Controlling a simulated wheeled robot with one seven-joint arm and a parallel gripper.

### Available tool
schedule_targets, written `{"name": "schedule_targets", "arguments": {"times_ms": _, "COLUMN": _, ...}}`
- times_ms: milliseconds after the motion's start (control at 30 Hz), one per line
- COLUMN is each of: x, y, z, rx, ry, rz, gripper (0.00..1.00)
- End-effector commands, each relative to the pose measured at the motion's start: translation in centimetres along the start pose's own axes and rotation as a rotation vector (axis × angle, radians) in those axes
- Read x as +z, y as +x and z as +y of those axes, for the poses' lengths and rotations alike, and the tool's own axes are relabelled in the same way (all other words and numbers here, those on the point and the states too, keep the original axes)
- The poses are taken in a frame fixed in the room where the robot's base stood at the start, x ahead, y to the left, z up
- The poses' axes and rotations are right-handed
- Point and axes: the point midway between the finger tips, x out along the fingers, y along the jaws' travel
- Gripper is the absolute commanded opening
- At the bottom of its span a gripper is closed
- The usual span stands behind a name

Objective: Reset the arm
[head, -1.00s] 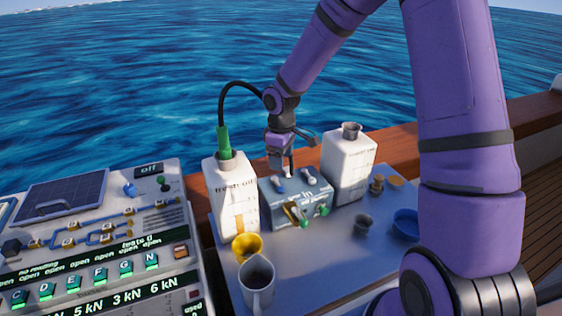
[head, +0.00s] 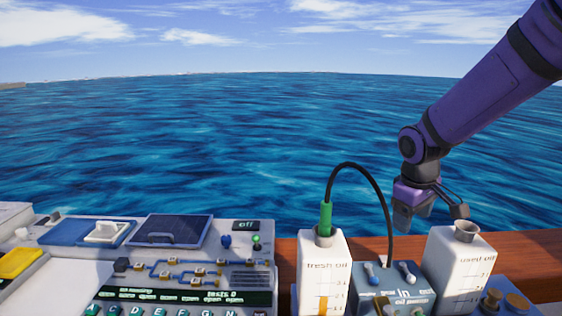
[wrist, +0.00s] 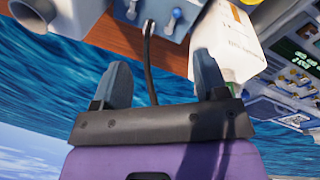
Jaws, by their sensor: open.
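My purple arm reaches in from the upper right in the head view. My gripper (head: 432,212) hangs open and empty above the wooden rail, over the gap between the fresh oil container and the used oil container. In the wrist view my gripper (wrist: 162,82) shows two grey fingers spread apart, with a black hose (wrist: 149,60) in the background between them. The fresh oil container (head: 322,268) is white, with a green nozzle (head: 325,217) and the black hose in its top. The used oil container (head: 462,266) has an open grey neck. The blue-grey oil pump box (head: 388,296) stands between them.
A control panel (head: 190,262) with a dark screen, switches and a valve diagram fills the lower left. The wooden rail (head: 510,252) runs behind the containers.

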Motion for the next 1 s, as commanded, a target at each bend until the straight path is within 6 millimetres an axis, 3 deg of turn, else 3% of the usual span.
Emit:
{"name": "schedule_targets", "arguments": {"times_ms": 200, "x": 4.0, "y": -5.7, "z": -1.0, "rx": 0.048, "ry": 0.126, "rz": 0.056, "gripper": 0.67}}
{"name": "schedule_targets", "arguments": {"times_ms": 500, "x": 10.1, "y": -11.4, "z": -3.3, "rx": 0.063, "ry": 0.304, "rz": 0.154, "gripper": 0.67}}
{"name": "schedule_targets", "arguments": {"times_ms": 733, "x": 15.0, "y": -14.3, "z": -5.5, "rx": 0.034, "ry": 0.431, "rz": 0.246, "gripper": 0.67}}
{"name": "schedule_targets", "arguments": {"times_ms": 1000, "x": 19.1, "y": -15.7, "z": -7.6, "rx": -0.022, "ry": 0.533, "rz": 0.332, "gripper": 0.67}}
